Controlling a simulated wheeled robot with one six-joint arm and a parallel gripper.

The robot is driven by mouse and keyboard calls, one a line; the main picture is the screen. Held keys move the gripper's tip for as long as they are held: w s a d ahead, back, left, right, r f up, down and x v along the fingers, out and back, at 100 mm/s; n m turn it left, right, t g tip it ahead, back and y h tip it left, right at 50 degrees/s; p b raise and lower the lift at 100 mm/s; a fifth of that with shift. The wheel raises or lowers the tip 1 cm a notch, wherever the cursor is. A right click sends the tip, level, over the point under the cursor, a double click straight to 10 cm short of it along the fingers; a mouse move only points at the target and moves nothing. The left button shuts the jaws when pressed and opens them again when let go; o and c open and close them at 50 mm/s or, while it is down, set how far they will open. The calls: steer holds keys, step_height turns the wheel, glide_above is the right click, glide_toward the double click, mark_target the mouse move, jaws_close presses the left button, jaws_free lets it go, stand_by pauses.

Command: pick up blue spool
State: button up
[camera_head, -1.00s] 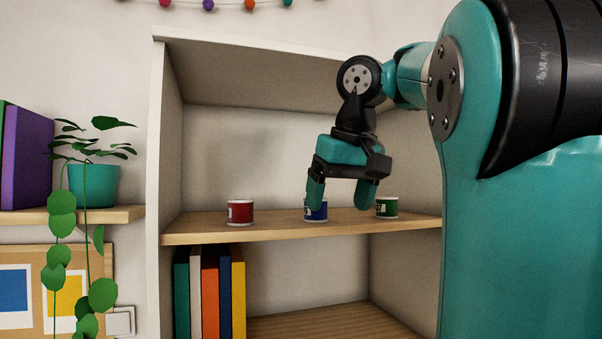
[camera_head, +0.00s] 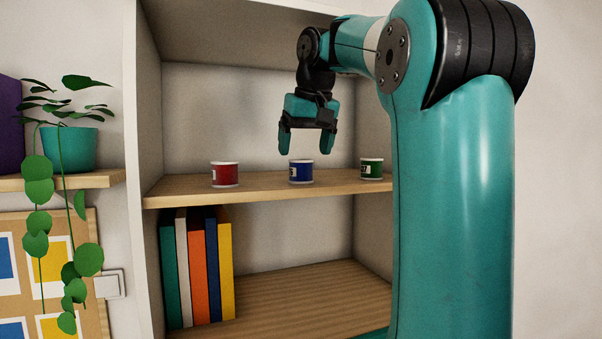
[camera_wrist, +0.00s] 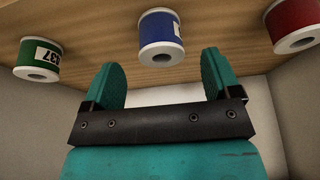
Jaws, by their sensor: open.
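The blue spool (camera_head: 301,172) stands upright on the wooden shelf (camera_head: 262,190), between the red spool (camera_head: 225,175) and the green spool (camera_head: 371,169). My gripper (camera_head: 305,152) points down above the blue spool, open and empty, with its fingers apart. In the wrist view the blue spool (camera_wrist: 161,36) lies beyond the fingertips of my gripper (camera_wrist: 158,74), roughly midway between them, with a gap. The green spool (camera_wrist: 38,59) is at the left there and the red spool (camera_wrist: 294,25) at the right.
The shelf sits inside a white cabinet with side walls and a top panel above my arm. Several books (camera_head: 197,268) stand on the lower shelf. A potted plant (camera_head: 70,148) is on another shelf at the left. The shelf around the spools is clear.

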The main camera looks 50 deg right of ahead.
mark_target(301, 165)
steer(key=shift+b+x, duration=1.7)
steer(key=shift+x, duration=0.85)
steer(key=shift+w+d+r, duration=0.1)
steer(key=shift+w, duration=0.1)
steer(key=shift+c, duration=0.4)
steer(key=c, duration=0.9)
